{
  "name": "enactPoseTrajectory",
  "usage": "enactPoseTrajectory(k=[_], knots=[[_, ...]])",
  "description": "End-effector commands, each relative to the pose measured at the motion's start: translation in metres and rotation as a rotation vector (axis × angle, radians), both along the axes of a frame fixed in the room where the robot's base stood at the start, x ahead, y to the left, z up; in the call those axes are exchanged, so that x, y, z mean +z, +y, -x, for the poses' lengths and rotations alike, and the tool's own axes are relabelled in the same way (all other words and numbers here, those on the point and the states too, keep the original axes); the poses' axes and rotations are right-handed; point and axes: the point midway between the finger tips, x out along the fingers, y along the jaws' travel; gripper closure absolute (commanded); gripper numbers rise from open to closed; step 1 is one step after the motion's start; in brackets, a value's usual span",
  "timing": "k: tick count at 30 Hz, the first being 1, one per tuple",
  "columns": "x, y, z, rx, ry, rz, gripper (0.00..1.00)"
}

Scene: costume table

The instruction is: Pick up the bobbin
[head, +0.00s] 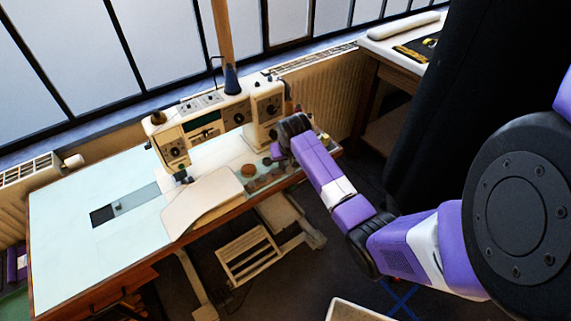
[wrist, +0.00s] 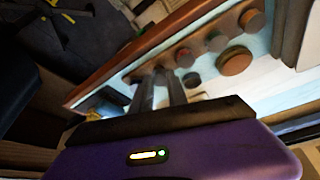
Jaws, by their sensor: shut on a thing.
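My gripper (head: 277,152) is at the right end of the sewing table, beside the sewing machine. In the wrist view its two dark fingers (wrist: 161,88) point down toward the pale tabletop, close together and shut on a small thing. That thing is mostly hidden between the fingertips; I take it to be the bobbin, but its shape and colour do not show clearly. I cannot tell whether it touches the table.
A cream sewing machine (head: 205,123) stands close to my gripper. Several small round pieces, one a brown-topped disc (wrist: 235,61), stand near the fingers. The wooden table edge (wrist: 152,41) is close. The tabletop's left part (head: 75,220) is clear.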

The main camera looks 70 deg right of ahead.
Motion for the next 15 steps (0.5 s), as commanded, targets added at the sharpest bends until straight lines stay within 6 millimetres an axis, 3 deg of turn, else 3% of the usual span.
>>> enactPoseTrajectory(k=[5, 15], knots=[[0.030, -0.001, -0.001, 0.000, -0.004, 0.004, 1.00], [0.124, -0.001, -0.002, 0.002, -0.004, 0.006, 1.00]])
